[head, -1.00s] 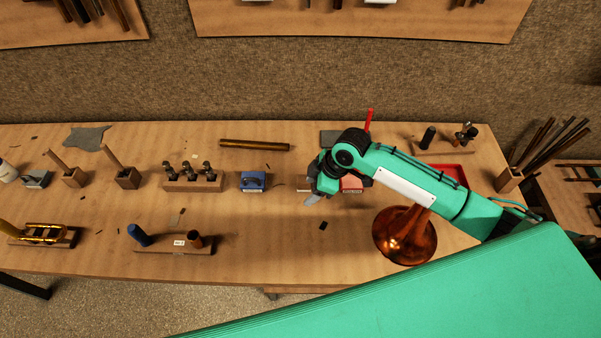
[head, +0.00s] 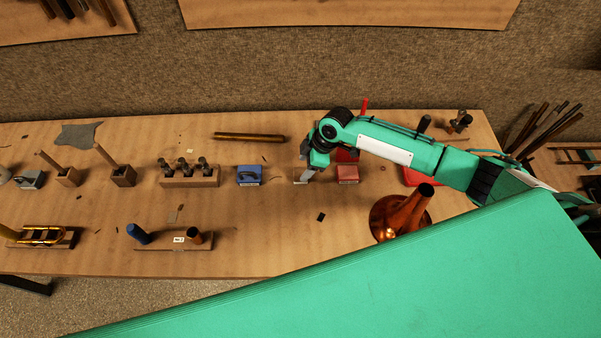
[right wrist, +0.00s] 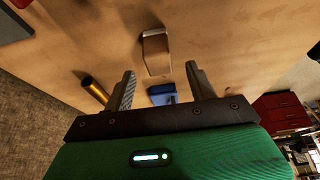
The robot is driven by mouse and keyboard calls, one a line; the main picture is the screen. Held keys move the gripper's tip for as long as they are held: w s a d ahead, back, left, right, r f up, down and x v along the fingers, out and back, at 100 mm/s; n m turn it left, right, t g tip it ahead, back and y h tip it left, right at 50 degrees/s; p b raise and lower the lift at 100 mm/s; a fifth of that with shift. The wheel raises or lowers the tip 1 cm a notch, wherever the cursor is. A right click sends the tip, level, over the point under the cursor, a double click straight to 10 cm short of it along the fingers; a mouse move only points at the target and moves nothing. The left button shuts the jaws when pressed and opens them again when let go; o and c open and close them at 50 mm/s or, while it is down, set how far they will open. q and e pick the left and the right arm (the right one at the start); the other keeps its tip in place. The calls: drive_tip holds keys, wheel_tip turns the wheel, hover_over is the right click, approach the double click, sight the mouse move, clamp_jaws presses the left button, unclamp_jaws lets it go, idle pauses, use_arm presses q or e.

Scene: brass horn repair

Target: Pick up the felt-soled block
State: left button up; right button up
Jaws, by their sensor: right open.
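A small tan block with a pale grey end (head: 300,175), which looks like the felt-soled block, lies on the bench between a blue block (head: 248,176) and a red block (head: 347,174). In the right wrist view the tan block (right wrist: 156,54) lies beyond the fingertips, roughly centred between them and apart from them. My right gripper (head: 309,168) is open and empty, just above and beside the tan block, partly covering it in the head view. Its two fingers also show in the right wrist view (right wrist: 160,68). My left gripper is out of view.
A copper horn bell (head: 395,215) stands to the right, near a red tray (head: 418,178) under my right arm. A brass tube (head: 248,137) lies behind. A wooden rack (head: 190,181) stands left. The bench in front of the tan block is mostly clear.

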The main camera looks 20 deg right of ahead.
sight(302, 171)
drive_tip(key=shift+a+f+p, duration=0.15)
drive_tip(key=shift+f+p, duration=0.3)
drive_tip(key=shift+f, duration=0.05)
drive_tip(key=p+x, duration=0.1)
drive_tip(key=x, duration=0.2)
drive_tip(key=shift+w+f, duration=0.1)
drive_tip(key=shift+f+p, duration=0.3)
drive_tip(key=shift+f, duration=0.25)
drive_tip(key=shift+c, duration=0.5)
drive_tip(key=c, duration=1)
